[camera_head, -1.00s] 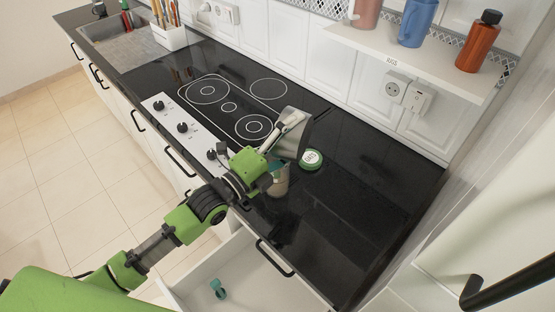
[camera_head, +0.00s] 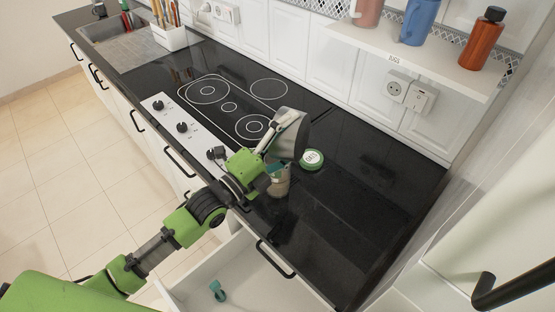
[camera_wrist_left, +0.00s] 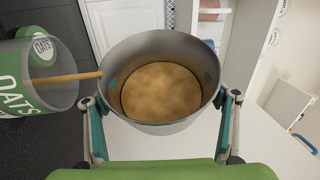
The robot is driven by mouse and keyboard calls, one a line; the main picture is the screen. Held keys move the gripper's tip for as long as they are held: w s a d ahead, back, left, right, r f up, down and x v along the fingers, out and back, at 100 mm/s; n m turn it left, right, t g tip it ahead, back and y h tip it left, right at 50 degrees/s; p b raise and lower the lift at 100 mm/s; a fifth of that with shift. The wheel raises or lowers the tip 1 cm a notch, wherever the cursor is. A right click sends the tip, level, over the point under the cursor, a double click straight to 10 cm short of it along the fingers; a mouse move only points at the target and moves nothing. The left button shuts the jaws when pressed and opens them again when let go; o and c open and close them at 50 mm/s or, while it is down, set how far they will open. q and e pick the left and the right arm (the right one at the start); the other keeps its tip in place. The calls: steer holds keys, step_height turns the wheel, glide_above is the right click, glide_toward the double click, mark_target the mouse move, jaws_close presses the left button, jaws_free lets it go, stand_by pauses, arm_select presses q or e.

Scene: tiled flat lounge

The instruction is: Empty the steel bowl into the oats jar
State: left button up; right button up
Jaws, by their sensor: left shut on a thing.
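My left gripper (camera_head: 277,143) is shut on the steel bowl (camera_head: 293,137), its fingers on opposite sides of the wall. The bowl is tilted above the oats jar (camera_head: 279,184), which stands on the black worktop near its front edge. In the left wrist view the bowl (camera_wrist_left: 160,122) holds a brown, grainy mass (camera_wrist_left: 160,90). A thin brown stream (camera_wrist_left: 75,77) runs from its rim into the mouth of the green-labelled jar (camera_wrist_left: 12,82). The green and white oats lid (camera_head: 312,159) lies on the worktop, apart from the jar. My right gripper is not in view.
The hob (camera_head: 225,105) lies left of the bowl. A wall shelf (camera_head: 410,52) with bottles overhangs the back right. An open drawer (camera_head: 235,275) below the worktop holds a small teal item (camera_head: 217,291). The worktop right of the lid is clear.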

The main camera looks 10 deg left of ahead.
arm_select(q)
steer(key=shift+d, duration=0.1)
steer(key=shift+f, duration=0.1)
steer(key=shift+a+n+b, duration=0.3)
steer(key=shift+d, duration=0.1)
steer(key=shift+n+t, duration=0.3)
steer(key=shift+a, duration=0.3)
steer(key=shift+w+d+n, duration=0.1)
steer(key=shift+n, duration=0.2)
